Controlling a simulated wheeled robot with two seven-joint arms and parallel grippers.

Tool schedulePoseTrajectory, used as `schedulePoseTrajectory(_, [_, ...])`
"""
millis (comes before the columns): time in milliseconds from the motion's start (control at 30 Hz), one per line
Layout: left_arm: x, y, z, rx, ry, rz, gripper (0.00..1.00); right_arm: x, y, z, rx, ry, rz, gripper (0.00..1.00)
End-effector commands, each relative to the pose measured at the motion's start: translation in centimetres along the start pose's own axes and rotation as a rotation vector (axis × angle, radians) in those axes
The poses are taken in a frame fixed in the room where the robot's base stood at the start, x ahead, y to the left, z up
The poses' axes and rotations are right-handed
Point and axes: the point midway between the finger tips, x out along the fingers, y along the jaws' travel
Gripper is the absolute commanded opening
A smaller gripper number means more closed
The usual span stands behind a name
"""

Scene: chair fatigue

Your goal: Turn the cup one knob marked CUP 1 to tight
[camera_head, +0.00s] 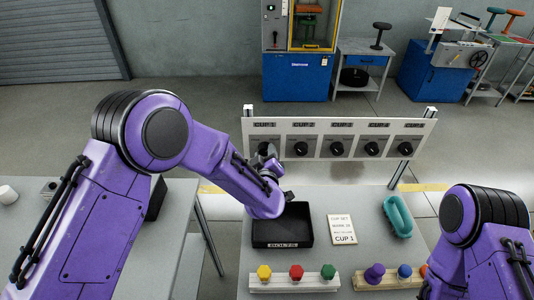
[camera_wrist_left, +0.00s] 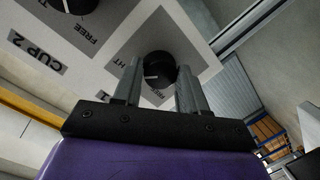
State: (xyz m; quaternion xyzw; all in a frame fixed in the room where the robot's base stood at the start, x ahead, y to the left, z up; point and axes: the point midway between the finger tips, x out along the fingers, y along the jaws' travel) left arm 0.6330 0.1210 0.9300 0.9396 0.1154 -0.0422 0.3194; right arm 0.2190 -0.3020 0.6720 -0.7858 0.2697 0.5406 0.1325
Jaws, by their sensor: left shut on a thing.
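The white knob panel (camera_head: 424,132) stands upright at the back of the table, with a row of black knobs on dark plates. My left gripper (camera_head: 264,158) is at the leftmost knob and mostly covers it in the head view. In the left wrist view, my left gripper (camera_wrist_left: 157,88) has one finger on each side of that round black knob (camera_wrist_left: 160,66) and is shut on it. A white pointer line shows on the knob. Part of the word TIGHT shows beside it; the rest is hidden by a finger. The neighbouring plate is labelled CUP 2 (camera_wrist_left: 38,52). My right gripper is out of view.
A card (camera_head: 341,229) reading CUP 1 lies on the table beside a black tray (camera_head: 283,242). A teal ring-shaped object (camera_head: 398,216) is at right. Wooden racks (camera_head: 332,283) with coloured knobs stand in front. My right arm fills the lower right.

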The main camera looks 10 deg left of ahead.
Motion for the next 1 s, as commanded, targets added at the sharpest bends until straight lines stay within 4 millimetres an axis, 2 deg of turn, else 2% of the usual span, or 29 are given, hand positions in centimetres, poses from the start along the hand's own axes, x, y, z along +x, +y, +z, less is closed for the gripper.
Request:
schedulePoseTrajectory(667, [-0.03,-0.09,0.13,0.062,0.003,-0.009,0.11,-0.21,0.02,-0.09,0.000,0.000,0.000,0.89])
schedulePoseTrajectory(700, [-0.03,-0.09,0.13,0.062,0.003,-0.009,0.48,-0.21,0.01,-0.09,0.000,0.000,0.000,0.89])
schedulePoseTrajectory(767, [-0.03,-0.08,0.12,0.061,0.003,-0.009,0.67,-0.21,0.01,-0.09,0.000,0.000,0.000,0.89])
schedulePoseTrajectory(1000, [-0.01,-0.04,0.06,0.060,0.004,-0.008,0.67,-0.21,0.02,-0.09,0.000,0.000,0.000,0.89])
